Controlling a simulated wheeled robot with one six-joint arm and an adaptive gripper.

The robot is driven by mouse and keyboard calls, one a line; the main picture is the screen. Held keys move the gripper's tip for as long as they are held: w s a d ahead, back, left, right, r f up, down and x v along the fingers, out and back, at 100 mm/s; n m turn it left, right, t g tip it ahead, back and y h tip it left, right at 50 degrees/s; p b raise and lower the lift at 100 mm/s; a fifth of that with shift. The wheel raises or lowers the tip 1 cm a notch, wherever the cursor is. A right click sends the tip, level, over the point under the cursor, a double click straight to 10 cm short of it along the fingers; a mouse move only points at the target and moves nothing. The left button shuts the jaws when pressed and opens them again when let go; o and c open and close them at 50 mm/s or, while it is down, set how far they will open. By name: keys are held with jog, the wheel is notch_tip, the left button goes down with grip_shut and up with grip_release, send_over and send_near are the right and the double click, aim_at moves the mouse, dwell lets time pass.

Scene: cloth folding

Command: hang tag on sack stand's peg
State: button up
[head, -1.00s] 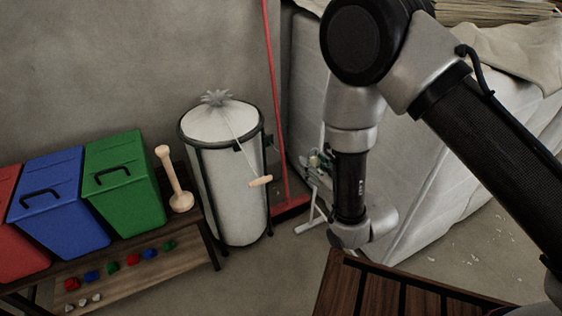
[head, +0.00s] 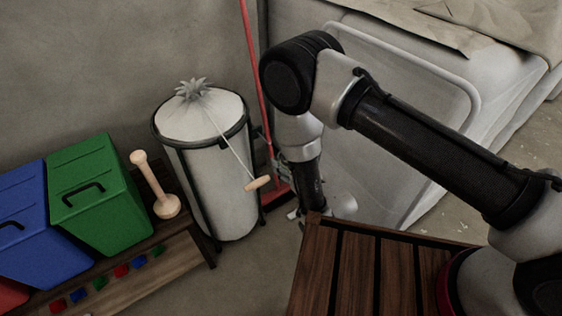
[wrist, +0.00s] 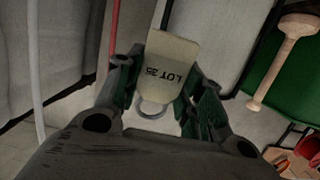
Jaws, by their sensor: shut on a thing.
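The pale tag (wrist: 172,68), printed "LOT 35", is between the fingers of my gripper (wrist: 160,80) in the wrist view, its lettering upside down. A ring (wrist: 152,109) shows at its near end. My gripper is shut on the tag. In the head view my gripper is mostly hidden by my own arm. The sack stand (head: 244,124) is a black frame around a tied white sack (head: 205,180), left of my arm. A small dark part sticks out at its right rim; I cannot tell whether it is the peg. A wooden toggle (head: 257,184) hangs on a cord from the sack's top.
A red pole (head: 255,75) stands behind the stand. A wooden pestle-like piece (head: 154,183) and a green bin (head: 97,190) are on a bench at left. A slatted wooden surface (head: 345,270) lies in front, close to my arm. A large pale block (head: 400,110) fills the right.

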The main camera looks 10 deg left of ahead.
jog(key=shift+w+a+f, duration=0.15)
jog(key=shift+f, duration=0.15)
jog(key=x, duration=0.9)
dwell(0.6)
jog(key=shift+a+r, duration=0.1)
dwell(0.4)
jog(key=o, duration=1.2)
dwell(0.5)
jog(key=shift+v, duration=3.75)
